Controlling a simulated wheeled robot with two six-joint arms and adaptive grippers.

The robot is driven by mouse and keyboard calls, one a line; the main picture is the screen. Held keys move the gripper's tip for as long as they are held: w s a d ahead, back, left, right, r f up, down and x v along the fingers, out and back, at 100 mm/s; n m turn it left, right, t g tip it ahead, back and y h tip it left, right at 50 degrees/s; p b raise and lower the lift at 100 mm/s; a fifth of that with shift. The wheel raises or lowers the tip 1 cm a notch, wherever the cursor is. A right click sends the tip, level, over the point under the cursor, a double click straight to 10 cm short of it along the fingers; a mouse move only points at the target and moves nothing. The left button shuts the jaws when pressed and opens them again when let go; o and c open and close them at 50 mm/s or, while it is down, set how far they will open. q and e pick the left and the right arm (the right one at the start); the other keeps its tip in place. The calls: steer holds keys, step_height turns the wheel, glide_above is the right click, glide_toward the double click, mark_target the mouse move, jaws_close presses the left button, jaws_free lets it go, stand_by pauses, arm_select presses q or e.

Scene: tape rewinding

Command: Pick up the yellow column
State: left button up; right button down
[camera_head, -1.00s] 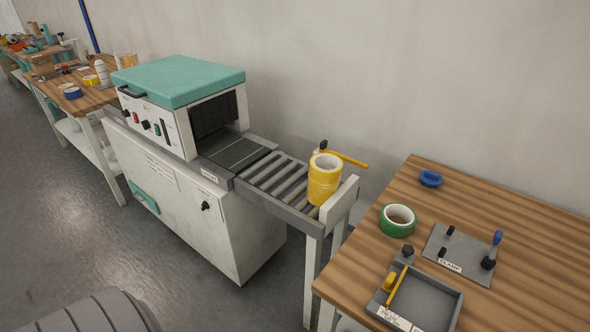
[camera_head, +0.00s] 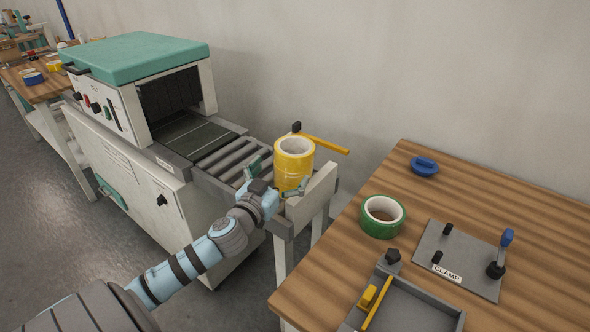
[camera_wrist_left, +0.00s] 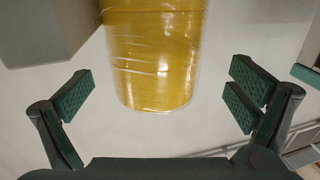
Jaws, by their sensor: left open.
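The yellow column (camera_head: 293,166) is a stack of yellow tape rolls with a pale hollow core. It stands upright at the right end of the grey roller conveyor. My left gripper (camera_head: 277,180) is at its near side with the jaws open, one finger to the left and one to the right of its lower part. In the left wrist view the yellow column (camera_wrist_left: 153,55) is wrapped in clear film and lies ahead between the two open fingers, apart from both. The right gripper is in neither view now.
The conveyor's white end plate (camera_head: 312,196) stands just right of the column, and a yellow bar (camera_head: 322,144) extends behind it. A wooden table (camera_head: 455,200) at right holds a green tape roll (camera_head: 382,217), a clamp plate (camera_head: 452,262) and a grey tray (camera_head: 420,305). The teal-topped machine (camera_head: 135,60) is left.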

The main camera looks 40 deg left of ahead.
mark_target(300, 151)
arm_select(q)
steer(key=x, duration=0.6)
steer(key=shift+w+d+r, duration=0.1)
steer(key=shift+d, duration=0.15)
steer(key=c, duration=1.5)
